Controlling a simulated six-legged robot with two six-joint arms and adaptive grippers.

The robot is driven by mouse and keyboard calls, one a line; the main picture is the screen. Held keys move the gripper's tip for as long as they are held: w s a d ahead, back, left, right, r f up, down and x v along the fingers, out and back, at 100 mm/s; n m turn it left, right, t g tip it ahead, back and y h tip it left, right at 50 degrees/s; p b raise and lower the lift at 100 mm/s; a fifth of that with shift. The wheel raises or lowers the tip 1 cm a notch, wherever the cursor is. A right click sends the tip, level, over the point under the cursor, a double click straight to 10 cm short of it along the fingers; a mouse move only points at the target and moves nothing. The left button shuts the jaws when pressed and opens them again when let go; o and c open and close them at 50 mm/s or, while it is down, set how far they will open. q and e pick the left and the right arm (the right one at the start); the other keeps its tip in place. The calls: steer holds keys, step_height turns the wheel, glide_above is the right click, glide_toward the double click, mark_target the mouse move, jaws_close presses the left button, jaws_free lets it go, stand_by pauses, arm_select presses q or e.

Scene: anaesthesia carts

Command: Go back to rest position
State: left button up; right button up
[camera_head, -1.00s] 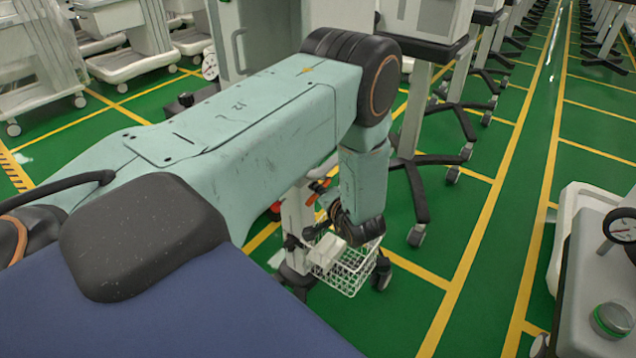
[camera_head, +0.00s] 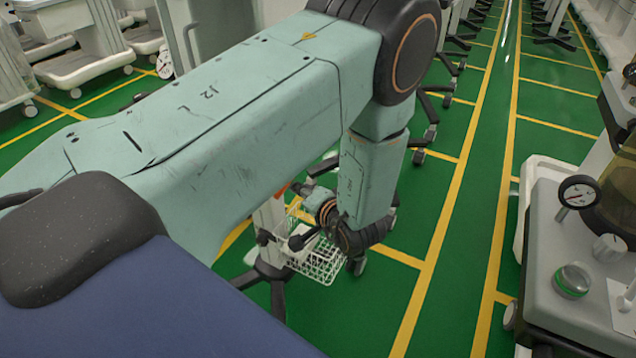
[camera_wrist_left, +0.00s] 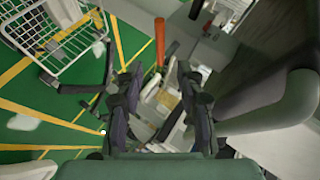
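My left arm reaches across the head view from the left and bends down at its far end. Its left gripper (camera_head: 298,238) is small there, in front of or over a white wire basket (camera_head: 318,262), and the two overlap. In the left wrist view the left gripper's two dark fingers (camera_wrist_left: 160,95) stand apart with nothing held between them. Past the fingers I see an orange-red rod (camera_wrist_left: 160,42) and blurred equipment. My right gripper is not in view.
The wire basket (camera_wrist_left: 62,45) also shows at upper left in the wrist view. A grey cart with a round gauge (camera_head: 579,193) and a green-ringed knob (camera_head: 572,281) stands at right. The green floor with yellow lines (camera_head: 470,190) is clear between the rows of carts.

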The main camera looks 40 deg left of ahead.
arm_select(q)
steer(key=s+d+f+n+h, duration=0.1)
steer(key=s+d+f+h, duration=0.7)
steer(key=s+f, duration=0.2)
steer(key=s+d+g+h, duration=0.2)
steer(key=s, duration=0.8)
steer(key=s+d+f+g+h, duration=0.1)
steer(key=s+d+g, duration=0.2)
steer(key=s, duration=0.7)
steer(key=shift+f+h, duration=0.3)
steer(key=shift+h, duration=0.1)
